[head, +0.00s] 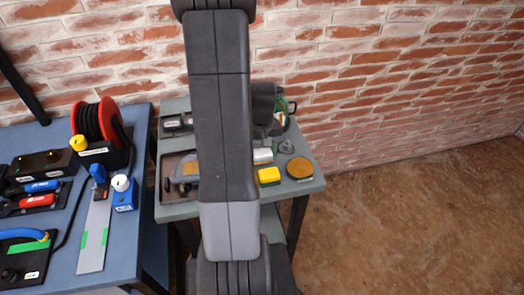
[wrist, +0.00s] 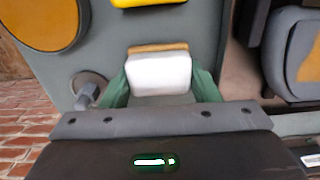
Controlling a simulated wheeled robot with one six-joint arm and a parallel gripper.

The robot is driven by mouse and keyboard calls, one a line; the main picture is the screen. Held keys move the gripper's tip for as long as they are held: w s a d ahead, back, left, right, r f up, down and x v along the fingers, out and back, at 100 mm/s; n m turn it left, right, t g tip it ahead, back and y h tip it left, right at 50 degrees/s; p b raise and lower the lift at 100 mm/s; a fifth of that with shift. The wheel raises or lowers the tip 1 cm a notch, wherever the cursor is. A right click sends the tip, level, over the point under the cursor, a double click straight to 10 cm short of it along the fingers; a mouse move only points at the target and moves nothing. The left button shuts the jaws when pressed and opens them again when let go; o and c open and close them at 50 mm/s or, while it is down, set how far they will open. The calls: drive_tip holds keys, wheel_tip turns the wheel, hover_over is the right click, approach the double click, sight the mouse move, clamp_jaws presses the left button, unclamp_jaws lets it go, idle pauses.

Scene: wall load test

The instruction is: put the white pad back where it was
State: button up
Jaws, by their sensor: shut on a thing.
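The white pad (wrist: 159,74) is in the middle of the wrist view, with a tan layer along its far edge. My gripper (wrist: 160,86) has one green finger on each side of the pad and is shut on it. In the head view the white pad (head: 263,156) shows over the small grey table (head: 310,185), just behind a yellow block (head: 269,176). I cannot tell whether the pad touches the tabletop. My arm hides much of the table in the head view, and my fingers cannot be made out clearly there.
A round tan disc (head: 299,168) and a grey knobbed piece (head: 287,147) lie right of the pad. A grey tray (head: 165,168) with a clamp-like tool is to the left. A blue table (head: 120,240) with tools stands further left. A brick wall is behind.

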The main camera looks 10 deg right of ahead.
sight(262, 150)
drive_tip(key=shift+f, duration=0.1)
drive_tip(key=o, duration=1.2)
wheel_tip(262, 150, up, 12)
drive_tip(key=shift+r, duration=0.15)
drive_tip(key=shift+f, duration=5.25)
